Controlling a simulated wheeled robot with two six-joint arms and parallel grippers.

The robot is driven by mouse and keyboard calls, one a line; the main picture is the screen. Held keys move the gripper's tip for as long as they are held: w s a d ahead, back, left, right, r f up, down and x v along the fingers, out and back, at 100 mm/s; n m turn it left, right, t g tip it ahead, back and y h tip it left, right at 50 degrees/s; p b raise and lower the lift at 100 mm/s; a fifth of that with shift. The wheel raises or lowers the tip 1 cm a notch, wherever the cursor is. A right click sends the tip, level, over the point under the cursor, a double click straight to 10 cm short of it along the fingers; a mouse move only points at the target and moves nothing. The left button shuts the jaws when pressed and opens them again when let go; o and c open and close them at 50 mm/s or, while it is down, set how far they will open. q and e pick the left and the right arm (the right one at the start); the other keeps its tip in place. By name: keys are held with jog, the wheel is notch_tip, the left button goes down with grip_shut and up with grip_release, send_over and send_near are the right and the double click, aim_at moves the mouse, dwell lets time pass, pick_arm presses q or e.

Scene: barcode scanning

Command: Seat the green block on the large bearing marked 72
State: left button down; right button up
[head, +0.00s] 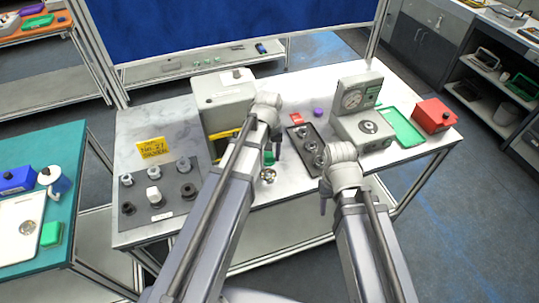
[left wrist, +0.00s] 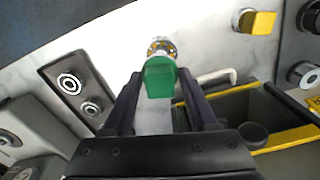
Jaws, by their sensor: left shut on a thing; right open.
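My left gripper (head: 274,148) is shut on the green block (left wrist: 160,77). In the head view the green block (head: 268,158) shows just beside my left arm, partly hidden. A metallic, brass-toned ring (left wrist: 160,46) lies on the white table just beyond the block in the left wrist view. It also shows in the head view (head: 268,175). The block overlaps the ring's edge in the wrist view; I cannot tell whether they touch. No mark 72 is readable on any bearing. My right gripper (head: 323,204) is open near the table's front edge, partly hidden by its arm.
A dark tray (head: 292,132) with several round metal parts lies between my arms. A gauge stand (head: 352,97), green tray (head: 402,128) and red box (head: 433,115) stand to the right. A dark board with parts (head: 180,183) and a yellow sign (head: 152,147) are at left.

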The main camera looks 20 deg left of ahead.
pick_arm(q)
jog(key=shift+a+f, duration=0.15)
jog(key=shift+f, duration=0.1)
jog(key=shift+f+b, duration=0.6)
jog(key=shift+b, duration=0.25)
notch_tip(320, 180, down, 4)
jog(key=b, duration=0.3)
jog(key=shift+r, duration=0.25)
jog(key=shift+f+b, duration=1.1)
jog(key=shift+b, duration=0.25)
grip_release()
dwell(0.4)
notch_tip(320, 180, up, 8)
jog(key=p, duration=0.7)
jog(key=shift+f+p, duration=0.1)
jog(key=shift+p, duration=0.3)
jog(key=shift+f, duration=0.1)
